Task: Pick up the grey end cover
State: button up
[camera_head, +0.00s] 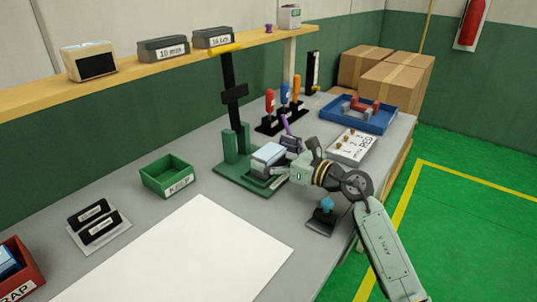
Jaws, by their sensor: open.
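A pale grey block with a darker side (267,155) sits in the green fixture (228,180) in the head view. I cannot tell whether it is the grey end cover. Small grey pieces (346,108) also lie beside red ones in the blue tray (340,122). My gripper (284,168) is at the right side of the fixture, close beside the pale block. It is open; its fingertips are small and partly hidden, and I cannot tell whether they touch the block.
A black post with a yellow top (232,85) rises behind the fixture. A green bin (168,178) and white sheet (185,260) lie left.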

jog(key=c, duration=1.4)
